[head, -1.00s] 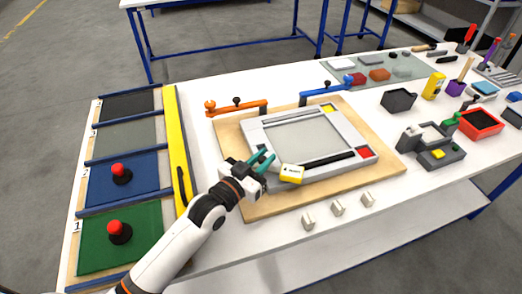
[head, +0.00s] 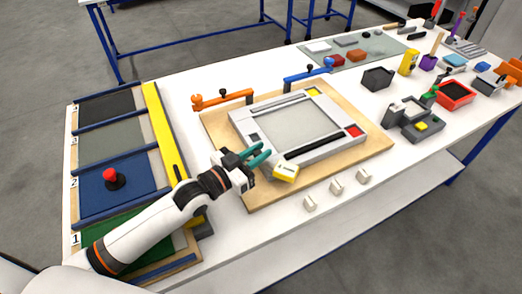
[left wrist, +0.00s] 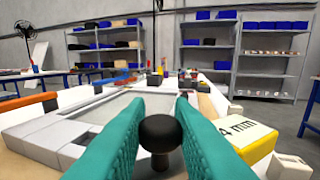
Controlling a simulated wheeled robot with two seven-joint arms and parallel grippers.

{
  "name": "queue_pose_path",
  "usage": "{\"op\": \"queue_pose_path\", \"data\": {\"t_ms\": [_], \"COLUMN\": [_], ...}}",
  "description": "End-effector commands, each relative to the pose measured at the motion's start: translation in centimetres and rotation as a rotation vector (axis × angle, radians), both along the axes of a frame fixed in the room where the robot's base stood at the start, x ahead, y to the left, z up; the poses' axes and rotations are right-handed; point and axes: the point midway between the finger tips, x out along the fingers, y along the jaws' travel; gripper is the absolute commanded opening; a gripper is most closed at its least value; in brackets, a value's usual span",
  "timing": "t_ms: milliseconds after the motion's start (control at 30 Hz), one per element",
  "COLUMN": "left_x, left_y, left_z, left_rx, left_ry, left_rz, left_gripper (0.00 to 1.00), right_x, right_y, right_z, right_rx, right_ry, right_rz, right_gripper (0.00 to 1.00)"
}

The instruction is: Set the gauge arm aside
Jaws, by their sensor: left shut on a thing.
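My left gripper (head: 263,153), with teal fingers, is at the near left corner of the grey frame (head: 325,150). It is shut on the black knob (left wrist: 160,132) of what looks like the gauge arm; the knob stands upright between the fingers in the left wrist view. A yellow block (head: 285,173), marked 4 mm in the left wrist view (left wrist: 250,138), sits right beside the fingers and seems part of that piece. The rest of the piece is hidden by the gripper. My right gripper is not in view.
The frame lies on a wooden board (head: 380,145). An orange arm (head: 235,97) and a blue arm (head: 305,75) stand behind it. Small pale blocks (head: 336,187) stand in front. Left are coloured panels, a red button (head: 110,178) and a yellow bar (head: 158,120). White tabletop beyond the panels is clear.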

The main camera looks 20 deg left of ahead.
Motion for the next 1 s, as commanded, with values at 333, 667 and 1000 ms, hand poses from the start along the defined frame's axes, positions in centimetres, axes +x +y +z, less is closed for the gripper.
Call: {"op": "queue_pose_path", "data": {"t_ms": [333,667,1000], "left_x": [0.0,0.0,-3.1], "left_y": [0.1,0.0,2.0], "left_z": [0.0,0.0,-0.3], "left_rx": [0.003,0.003,0.006], "left_ry": [-0.002,-0.001,0.002], "left_rz": [0.001,0.001,0.001], "left_gripper": [0.23,0.40,0.40], "right_x": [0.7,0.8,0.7], "right_y": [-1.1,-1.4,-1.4], "right_z": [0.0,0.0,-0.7], "right_rx": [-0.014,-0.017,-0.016], "right_ry": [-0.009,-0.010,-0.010], "right_rz": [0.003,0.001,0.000], "right_gripper": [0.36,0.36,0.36]}}
